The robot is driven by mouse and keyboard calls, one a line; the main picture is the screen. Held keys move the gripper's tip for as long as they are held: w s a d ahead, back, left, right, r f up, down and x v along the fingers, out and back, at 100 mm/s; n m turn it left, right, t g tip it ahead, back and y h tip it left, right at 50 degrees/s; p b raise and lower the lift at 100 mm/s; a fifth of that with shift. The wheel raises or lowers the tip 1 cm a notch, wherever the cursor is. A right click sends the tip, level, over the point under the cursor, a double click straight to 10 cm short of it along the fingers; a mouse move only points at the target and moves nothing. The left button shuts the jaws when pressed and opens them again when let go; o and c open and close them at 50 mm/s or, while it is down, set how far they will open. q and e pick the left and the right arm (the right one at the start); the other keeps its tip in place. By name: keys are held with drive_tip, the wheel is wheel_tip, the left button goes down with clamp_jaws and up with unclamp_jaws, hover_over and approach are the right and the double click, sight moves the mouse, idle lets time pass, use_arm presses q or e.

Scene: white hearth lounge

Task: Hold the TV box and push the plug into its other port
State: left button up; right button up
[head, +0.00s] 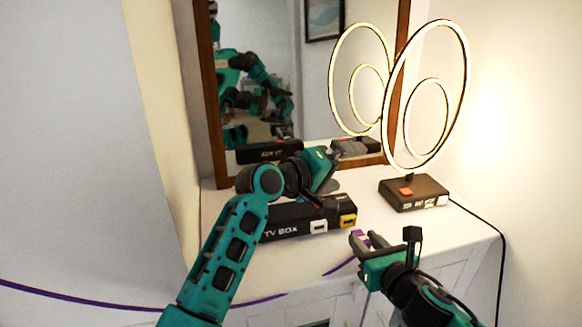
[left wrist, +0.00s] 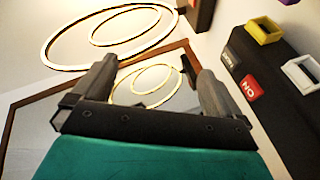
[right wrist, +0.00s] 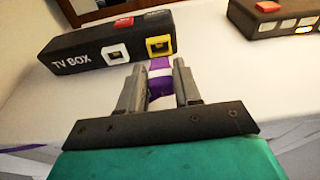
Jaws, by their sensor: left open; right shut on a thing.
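The black TV box (head: 286,224) lies on the white cabinet top, with a white port (head: 319,226) and a yellow port (head: 348,221) on its front. Both ports look empty in the right wrist view. My right gripper (head: 362,238) is shut on the purple plug (right wrist: 161,82), which has a white band. The plug is just in front of the yellow port (right wrist: 159,45), seemingly apart from it. My left gripper (head: 330,184) is open above and behind the box. In the left wrist view, the box (left wrist: 285,110) with its red ON button (left wrist: 250,85) is right of the empty fingers.
A ring lamp (head: 463,80) stands on a dark base (head: 414,194) with a red button, right of the TV box. Its black cord (head: 490,224) runs over the right edge. A mirror (head: 290,80) leans behind. A purple cable (head: 80,298) hangs across the front left.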

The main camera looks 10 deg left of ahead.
sight(305, 210)
use_arm(q)
drive_tip(key=n+g+y, duration=0.1)
drive_tip(key=n, duration=0.1)
drive_tip(key=w+a+f+n+g+y, duration=0.1)
drive_tip(key=n+g, duration=0.1)
drive_tip(key=w+a+f+n+g+y, duration=0.1)
drive_tip(key=n, duration=0.1)
drive_tip(key=shift+w+a+f+n+g, duration=0.1)
drive_tip(key=shift+w+f+n+g, duration=0.1)
drive_tip(key=shift+f+n+g, duration=0.15)
drive_tip(key=a+n+g+y, duration=0.1)
drive_tip(key=a+n, duration=0.1)
drive_tip(key=n, duration=0.1)
drive_tip(key=a+n+g+y, duration=0.1)
drive_tip(key=n, duration=0.1)
drive_tip(key=shift+s+a+r+n+g+y, duration=0.2)
drive_tip(key=shift+s+a+n+g+y, duration=0.1)
drive_tip(key=shift+a+g, duration=0.1)
drive_tip(key=s+a+r+n+g+y, duration=0.2)
drive_tip(key=a+n+g, duration=0.1)
drive_tip(key=a+n, duration=0.15)
drive_tip(key=shift+n+t, duration=0.25)
drive_tip(key=shift+n, duration=0.25)
drive_tip(key=x, duration=1.2)
drive_tip(key=shift+d+f, duration=0.1)
drive_tip(key=shift+d, duration=0.05)
drive_tip(key=shift+c, duration=0.5)
drive_tip(key=c, duration=1)
